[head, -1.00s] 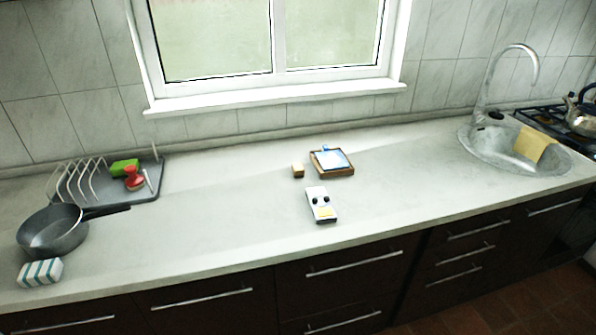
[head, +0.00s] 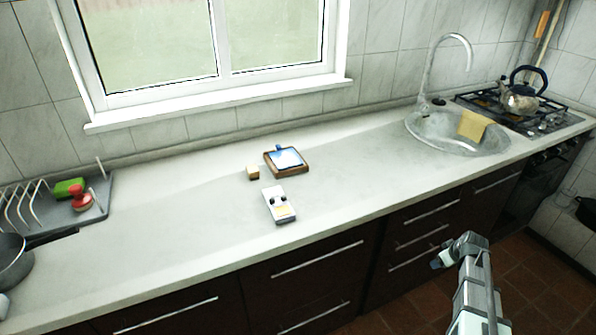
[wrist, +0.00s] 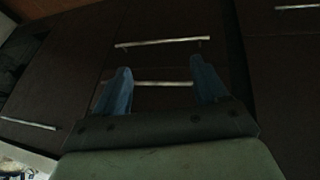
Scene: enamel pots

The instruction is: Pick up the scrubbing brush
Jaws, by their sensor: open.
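The scrubbing brush (head: 80,198) appears to be the small red thing with a rounded knob, on the grey drying tray (head: 98,212) at the far left of the counter in the head view. A green block (head: 69,187) lies just behind it. My gripper (head: 438,262) is in front of the counter at the lower right of the head view, far from the brush. In the wrist view its two blue fingers (wrist: 162,82) are spread apart with nothing between them. The wrist view shows dark cabinet fronts and handles, not the brush.
A dark pan (head: 14,268) stands left, its handle reaching toward the tray. A white device (head: 279,206), a small wooden block (head: 253,173) and a wood-framed item (head: 287,163) lie mid-counter. A sink (head: 420,132) with a yellow cloth (head: 474,125) and a stove with a kettle (head: 520,102) are right.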

